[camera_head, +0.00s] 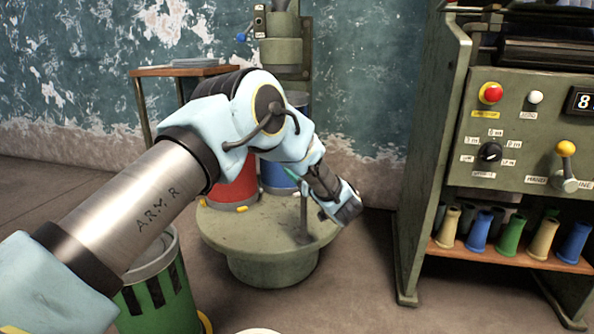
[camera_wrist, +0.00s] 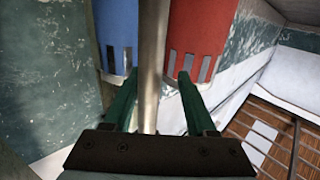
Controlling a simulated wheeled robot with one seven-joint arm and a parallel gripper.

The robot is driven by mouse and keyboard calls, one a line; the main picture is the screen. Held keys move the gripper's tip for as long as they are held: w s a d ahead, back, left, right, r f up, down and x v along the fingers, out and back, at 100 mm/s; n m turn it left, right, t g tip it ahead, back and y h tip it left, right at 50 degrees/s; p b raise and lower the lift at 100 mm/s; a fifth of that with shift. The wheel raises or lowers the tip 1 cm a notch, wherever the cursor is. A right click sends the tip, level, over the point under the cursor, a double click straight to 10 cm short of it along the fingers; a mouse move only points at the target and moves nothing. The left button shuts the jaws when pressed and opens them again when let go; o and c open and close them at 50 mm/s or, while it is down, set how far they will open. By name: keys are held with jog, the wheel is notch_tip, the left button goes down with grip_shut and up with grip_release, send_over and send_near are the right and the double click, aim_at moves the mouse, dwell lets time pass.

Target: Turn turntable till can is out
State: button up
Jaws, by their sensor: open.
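The round olive turntable (camera_head: 265,258) stands on a thick pedestal in the middle of the head view. A red can (camera_head: 233,190) and a blue can (camera_head: 277,176) stand on its far side, partly hidden by my arm. A thin upright post (camera_head: 303,222) rises from the near right part of its top. My gripper (camera_head: 304,193) is open at the post. In the wrist view the post (camera_wrist: 152,60) stands between the green fingers, with gaps visible on both sides. The blue can (camera_wrist: 112,30) shows beyond on the left and the red can (camera_wrist: 198,32) on the right.
An olive column machine (camera_head: 283,52) stands behind the turntable. A green striped bin (camera_head: 157,300) is at lower left. A control cabinet (camera_head: 520,125) with a shelf of coloured tubes stands at right. Floor between turntable and cabinet is clear.

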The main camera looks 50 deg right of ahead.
jog(key=p+v, duration=0.2)
jog(key=v, duration=0.8)
jog(key=shift+s+p, duration=0.15)
jog(key=shift+p, duration=0.2)
jog(key=shift+a, duration=0.1)
